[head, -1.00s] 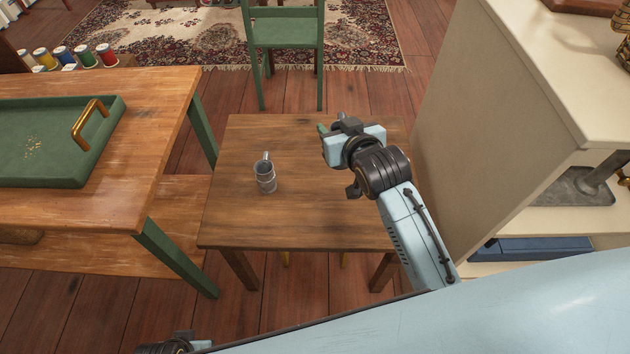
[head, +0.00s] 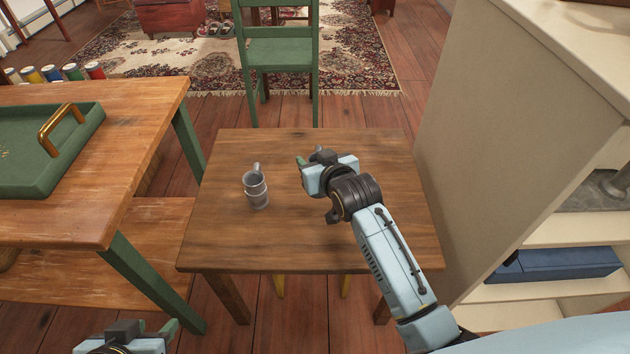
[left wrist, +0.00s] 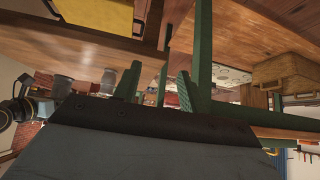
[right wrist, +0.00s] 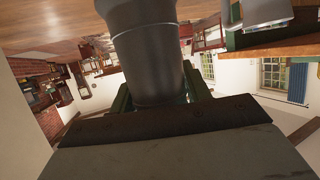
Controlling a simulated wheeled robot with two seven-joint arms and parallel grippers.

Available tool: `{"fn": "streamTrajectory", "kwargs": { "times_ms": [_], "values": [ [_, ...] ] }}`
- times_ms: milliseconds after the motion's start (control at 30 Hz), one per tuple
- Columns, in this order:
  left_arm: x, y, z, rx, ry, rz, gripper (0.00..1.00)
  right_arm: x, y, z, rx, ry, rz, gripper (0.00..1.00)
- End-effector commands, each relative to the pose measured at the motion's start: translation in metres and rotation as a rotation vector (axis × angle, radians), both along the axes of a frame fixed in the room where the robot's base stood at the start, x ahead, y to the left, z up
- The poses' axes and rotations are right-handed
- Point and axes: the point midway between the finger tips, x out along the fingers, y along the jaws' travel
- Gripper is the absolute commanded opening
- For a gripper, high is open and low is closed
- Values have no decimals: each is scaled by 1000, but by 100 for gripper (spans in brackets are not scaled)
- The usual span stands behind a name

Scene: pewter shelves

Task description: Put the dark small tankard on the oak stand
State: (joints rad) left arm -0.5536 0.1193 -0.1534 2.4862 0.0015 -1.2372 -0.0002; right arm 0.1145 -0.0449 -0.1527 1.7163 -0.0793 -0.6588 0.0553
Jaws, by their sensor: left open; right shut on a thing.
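A grey pewter tankard (head: 256,190) stands upright on a low brown wooden table (head: 225,245), which I take for the oak stand. My right gripper (head: 306,168) is over this table, to the right of that tankard and apart from it. In the right wrist view it is shut on a dark grey, smooth tankard (right wrist: 150,60). In the head view the gripper mostly hides this held tankard, so I cannot tell whether it touches the tabletop. My left gripper (head: 147,326) is open and empty, low at the front left; its spread green fingers show in the left wrist view (left wrist: 157,85).
A longer wooden table (head: 140,140) with a green tray (head: 45,170) stands at left. A cream shelf unit (head: 500,130) rises close on the right. A green chair (head: 278,52) stands behind the low table. The low table's front is clear.

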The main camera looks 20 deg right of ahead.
Motion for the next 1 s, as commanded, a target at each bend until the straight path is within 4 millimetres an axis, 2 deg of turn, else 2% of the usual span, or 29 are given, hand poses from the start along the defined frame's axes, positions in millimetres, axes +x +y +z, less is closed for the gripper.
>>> {"fn": "streamTrajectory", "kwargs": {
  "times_ms": [100,200,467,700,833,1000],
  "values": [
    [18,-8,11,-30,-123,-12,42,0,0,-11,0,-2,0,16],
    [28,-13,20,-48,-194,-19,42,0,0,-16,0,-2,0,16],
    [41,-20,35,-77,-307,-28,42,0,0,-25,0,-3,0,16],
    [63,-35,71,-144,-559,-48,42,0,0,-45,0,-2,-1,16],
    [68,-39,87,-170,-653,-55,42,0,0,-51,0,-3,-1,16],
    [70,-40,95,-181,-690,-57,42,0,0,-53,0,-3,-1,16]
  ]
}}
